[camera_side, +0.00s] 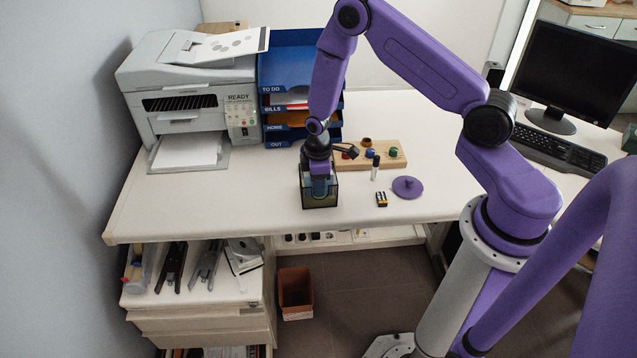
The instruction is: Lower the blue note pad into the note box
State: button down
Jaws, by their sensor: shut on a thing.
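The note box (333,200) is a small dark, olive-tinted box standing on the white desk near its front edge. My gripper (319,180) points straight down over the box, with its fingers at or inside the opening. It is shut on the blue note pad (319,188), a small bluish patch between the fingers. The pad is mostly hidden by the fingers and the box wall. I cannot tell whether the pad touches the bottom of the box.
A wooden board (389,155) with coloured knobs lies behind and right of the box. A white-and-black tube (375,168), a battery pack (381,199) and a purple disc (408,187) are to the right. Blue letter trays (290,85) and a printer (190,90) stand behind. The front-left desk is clear.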

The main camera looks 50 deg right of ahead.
jog(key=c, duration=0.8)
grip_release()
jog(key=shift+c, duration=0.2)
jog(key=shift+r, duration=0.1)
notch_tip(320, 180, up, 17)
jog(key=s+a+r+n, duration=0.1)
jog(key=s+a+r, duration=0.65)
jog(key=s, duration=0.45)
jog(key=s+r+n, duration=0.1)
jog(key=s, duration=0.7)
jog(key=s+r+n, duration=0.1)
jog(key=s+r, duration=0.1)
jog(key=s, duration=0.6)
jog(key=shift+s+r, duration=0.2)
jog(key=shift+r, duration=0.1)
